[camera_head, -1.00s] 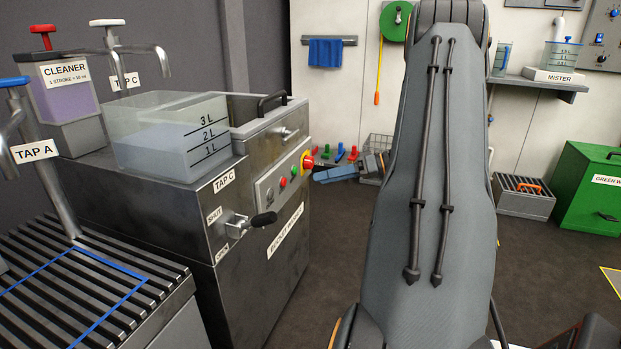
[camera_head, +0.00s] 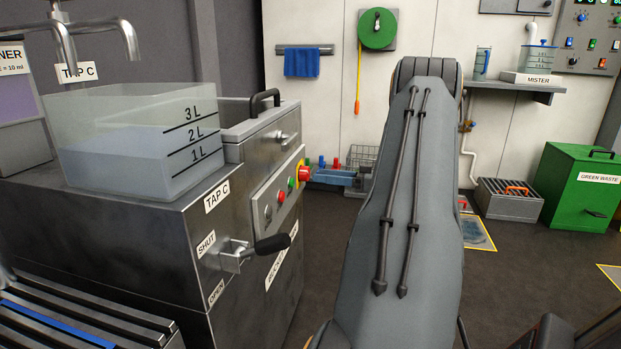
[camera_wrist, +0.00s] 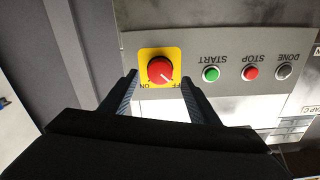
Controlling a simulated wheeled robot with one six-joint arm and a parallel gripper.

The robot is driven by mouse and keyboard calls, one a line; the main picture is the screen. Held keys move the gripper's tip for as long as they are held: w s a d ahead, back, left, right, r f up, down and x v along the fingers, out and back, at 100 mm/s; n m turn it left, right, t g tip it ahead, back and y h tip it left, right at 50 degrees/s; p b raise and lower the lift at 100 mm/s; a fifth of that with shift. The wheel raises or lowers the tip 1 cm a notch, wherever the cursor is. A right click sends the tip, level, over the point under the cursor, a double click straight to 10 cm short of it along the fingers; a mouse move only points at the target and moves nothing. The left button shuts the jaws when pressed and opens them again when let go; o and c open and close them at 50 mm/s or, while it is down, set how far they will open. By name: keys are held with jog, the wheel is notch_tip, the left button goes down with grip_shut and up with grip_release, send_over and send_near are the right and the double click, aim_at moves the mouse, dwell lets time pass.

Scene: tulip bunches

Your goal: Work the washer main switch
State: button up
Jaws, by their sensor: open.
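The washer main switch is a red round knob (camera_wrist: 161,70) on a yellow plate (camera_wrist: 147,55). In the wrist view its labels appear upside down, ON at lower left and OFF at lower right. A pale mark on the knob appears to point toward the OFF side. My gripper (camera_wrist: 159,82) is open, with one finger on each side of the knob; whether either touches it I cannot tell. In the head view the red knob (camera_head: 303,173) shows on the side of the steel washer (camera_head: 120,235). My arm rises at right of centre.
Green START (camera_wrist: 211,73), red STOP (camera_wrist: 249,73) and grey DONE (camera_wrist: 284,71) buttons lie right of the knob. In the head view, the TAP C lever (camera_head: 270,243) juts from the washer. A green bin (camera_head: 575,185) stands at the back right. Some dark floor is clear.

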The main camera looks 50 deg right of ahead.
aim_at(309, 175)
jog(key=shift+b+x, duration=0.45)
jog(key=shift+x, duration=1.65)
jog(key=shift+c, duration=0.3)
jog(key=c, duration=1)
